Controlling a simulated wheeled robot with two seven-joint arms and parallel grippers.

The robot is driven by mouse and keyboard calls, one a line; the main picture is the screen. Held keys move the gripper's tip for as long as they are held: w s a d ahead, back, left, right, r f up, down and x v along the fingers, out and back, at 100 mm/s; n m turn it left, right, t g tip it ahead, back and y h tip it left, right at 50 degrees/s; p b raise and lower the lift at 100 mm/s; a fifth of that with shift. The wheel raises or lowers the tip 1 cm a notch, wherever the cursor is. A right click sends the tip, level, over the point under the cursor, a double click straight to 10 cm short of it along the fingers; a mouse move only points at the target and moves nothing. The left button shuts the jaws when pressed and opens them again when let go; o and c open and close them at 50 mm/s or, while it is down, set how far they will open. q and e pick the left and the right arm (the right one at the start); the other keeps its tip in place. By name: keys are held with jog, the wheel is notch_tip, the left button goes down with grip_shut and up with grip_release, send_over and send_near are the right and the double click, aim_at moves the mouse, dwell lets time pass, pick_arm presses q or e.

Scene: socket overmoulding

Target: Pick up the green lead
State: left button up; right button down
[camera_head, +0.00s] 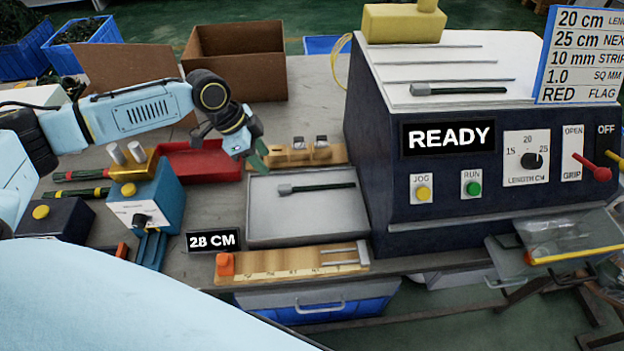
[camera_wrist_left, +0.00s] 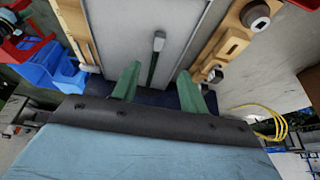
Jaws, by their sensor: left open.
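A green lead (camera_head: 322,187) with a grey end lies across the grey metal tray (camera_head: 262,222), left of the dark machine. My left gripper (camera_head: 258,162) hangs above the back left edge of the tray, apart from the lead. In the left wrist view the lead (camera_wrist_left: 154,62) lies ahead of and between the two green fingers of my left gripper (camera_wrist_left: 158,85), which are spread and empty. My right gripper does not show.
A machine reading READY (camera_head: 448,137) stands right of the tray, with another green lead (camera_head: 458,90) on top. A wooden rule (camera_head: 290,265) lies in front. A red bin (camera_head: 200,162), a blue device (camera_head: 150,195) and a cardboard box (camera_head: 240,65) stand left and behind.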

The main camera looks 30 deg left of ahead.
pick_arm(q)
send_near(286, 187)
jog(key=shift+x, duration=1.05)
jog(key=shift+f, duration=0.35)
jog(key=shift+w+d+f, duration=0.1)
jog(key=shift+d+f, duration=0.2)
jog(key=shift+f, duration=0.3)
jog(key=b+x, duration=0.1)
jog(key=x, duration=0.2)
jog(key=shift+w+d+f, duration=0.2)
jog(key=shift+f, duration=0.2)
jog(key=shift+c, duration=0.2)
grip_shut()
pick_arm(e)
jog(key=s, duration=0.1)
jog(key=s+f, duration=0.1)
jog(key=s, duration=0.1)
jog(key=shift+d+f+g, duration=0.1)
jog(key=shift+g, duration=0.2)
